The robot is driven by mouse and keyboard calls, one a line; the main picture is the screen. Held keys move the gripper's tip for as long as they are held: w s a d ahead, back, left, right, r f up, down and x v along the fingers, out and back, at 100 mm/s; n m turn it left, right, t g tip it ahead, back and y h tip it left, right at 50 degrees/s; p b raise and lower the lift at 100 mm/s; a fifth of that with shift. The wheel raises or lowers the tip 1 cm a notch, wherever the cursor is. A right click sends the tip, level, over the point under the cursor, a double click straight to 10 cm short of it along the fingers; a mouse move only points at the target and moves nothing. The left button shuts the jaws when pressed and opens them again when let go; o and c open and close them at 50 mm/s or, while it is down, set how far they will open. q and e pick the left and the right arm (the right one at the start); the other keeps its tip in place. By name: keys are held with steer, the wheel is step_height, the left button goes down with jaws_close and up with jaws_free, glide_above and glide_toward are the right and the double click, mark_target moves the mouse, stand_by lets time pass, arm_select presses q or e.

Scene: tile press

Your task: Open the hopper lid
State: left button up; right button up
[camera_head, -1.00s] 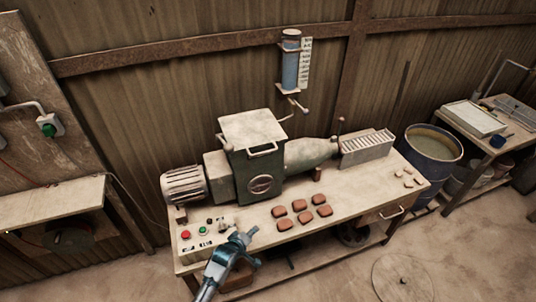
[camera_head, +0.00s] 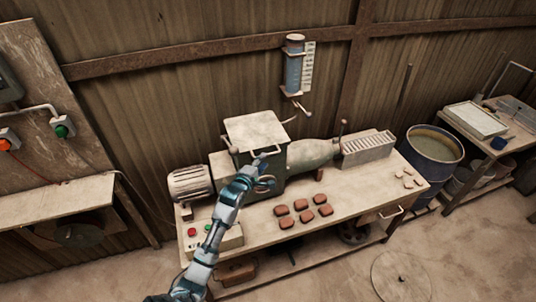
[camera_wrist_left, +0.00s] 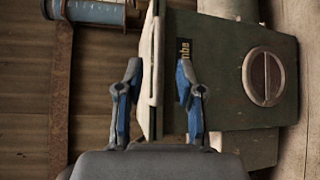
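The hopper (camera_head: 272,165) is a dark green box with a closed, pale, worn lid (camera_head: 255,130) on top. A light handle (camera_head: 268,155) is at the lid's front edge. My left gripper (camera_head: 262,170) is at the hopper's front, close to that handle, and partly covers the hopper. In the left wrist view, the two fingers of this gripper (camera_wrist_left: 158,75) are spread apart. The pale lid edge (camera_wrist_left: 151,75) lies between them in the picture; contact cannot be told. The round plate (camera_wrist_left: 263,77) on the hopper front shows there too. My right gripper is not in view.
A motor (camera_head: 190,184) and control box (camera_head: 222,236) stand left on the bench (camera_head: 350,205). Several brown tiles (camera_head: 302,205) lie in front of the press barrel (camera_head: 312,153). A blue cylinder (camera_head: 293,68) hangs on the wall above. A blue barrel (camera_head: 434,155) stands right.

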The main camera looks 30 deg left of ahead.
arm_select(q)
steer(key=w, duration=0.5)
steer(key=shift+w+a+f, duration=0.25)
steer(key=shift+a+f, duration=0.05)
steer(key=shift+f, duration=0.1)
steer(key=shift+a+f, duration=0.1)
steer(key=shift+a, duration=0.25)
steer(key=shift+d, duration=0.2)
steer(key=c, duration=0.6)
steer(key=shift+d, duration=0.2)
jaws_close()
